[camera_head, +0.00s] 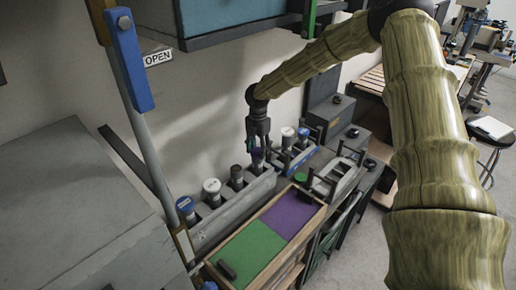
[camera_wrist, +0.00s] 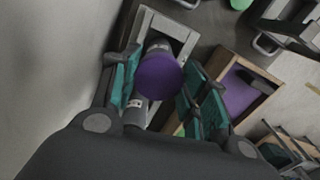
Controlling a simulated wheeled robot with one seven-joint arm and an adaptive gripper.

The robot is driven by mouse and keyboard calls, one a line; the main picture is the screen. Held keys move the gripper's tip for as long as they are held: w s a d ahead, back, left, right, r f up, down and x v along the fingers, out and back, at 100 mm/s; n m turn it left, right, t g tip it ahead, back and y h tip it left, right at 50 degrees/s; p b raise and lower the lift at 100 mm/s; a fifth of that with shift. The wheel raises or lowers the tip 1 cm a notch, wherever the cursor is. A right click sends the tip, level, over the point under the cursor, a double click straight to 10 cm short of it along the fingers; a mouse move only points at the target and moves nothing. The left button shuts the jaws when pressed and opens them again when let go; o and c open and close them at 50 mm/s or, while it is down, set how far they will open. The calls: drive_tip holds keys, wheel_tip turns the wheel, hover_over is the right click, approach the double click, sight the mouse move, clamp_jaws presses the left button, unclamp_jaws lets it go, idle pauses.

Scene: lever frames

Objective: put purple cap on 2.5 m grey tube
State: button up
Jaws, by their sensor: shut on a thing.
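My gripper (camera_head: 257,143) hangs over the grey rack (camera_head: 232,207) at its far right end. Its teal fingers are shut on the purple cap (camera_wrist: 159,76), a round disc between them in the wrist view; a little purple also shows in the head view (camera_head: 257,154). A grey tube (camera_head: 258,165) stands in the rack right below the cap. I cannot tell whether cap and tube touch. I cannot read the tube lengths.
A wooden tray (camera_head: 313,221) with green and purple halves lies in front of the rack, with a black object (camera_head: 227,269) at its near end. A green cap (camera_head: 301,177) lies nearby.

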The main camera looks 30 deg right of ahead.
drive_tip(key=o, duration=0.8)
drive_tip(key=shift+o, duration=0.2)
